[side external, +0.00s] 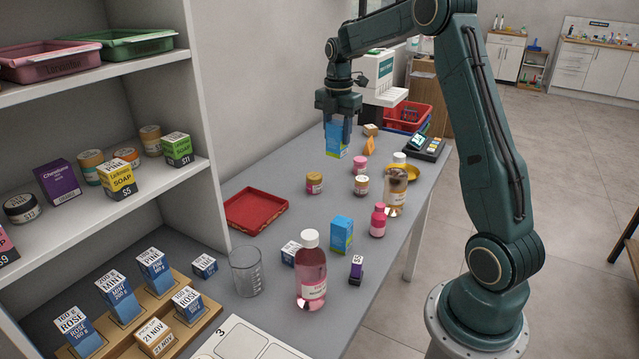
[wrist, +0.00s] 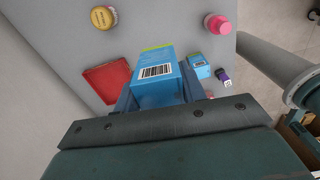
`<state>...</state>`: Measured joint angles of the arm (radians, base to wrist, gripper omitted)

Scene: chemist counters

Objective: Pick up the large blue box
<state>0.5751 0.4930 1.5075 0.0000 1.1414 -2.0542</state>
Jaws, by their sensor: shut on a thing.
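The large blue box (side external: 335,140), with a green band, is held upright by my gripper (side external: 338,122) at the far part of the counter. In the wrist view the blue box (wrist: 157,82) shows its barcode side between the two fingers of my gripper (wrist: 158,92). The gripper is shut on it. In the side view the box appears to be above the counter; I cannot tell exactly how far its base is from the surface. A smaller blue box (side external: 341,234) stands on the counter nearer the front, and it also shows in the wrist view (wrist: 199,66).
A red tray (side external: 256,209) lies to the left. Several jars and bottles stand around, among them a pink bottle (side external: 378,220), an amber-capped jar (side external: 314,183) and a large pink bottle (side external: 311,275). A beaker (side external: 245,272) stands near the shelf. A red basket (side external: 406,115) is behind.

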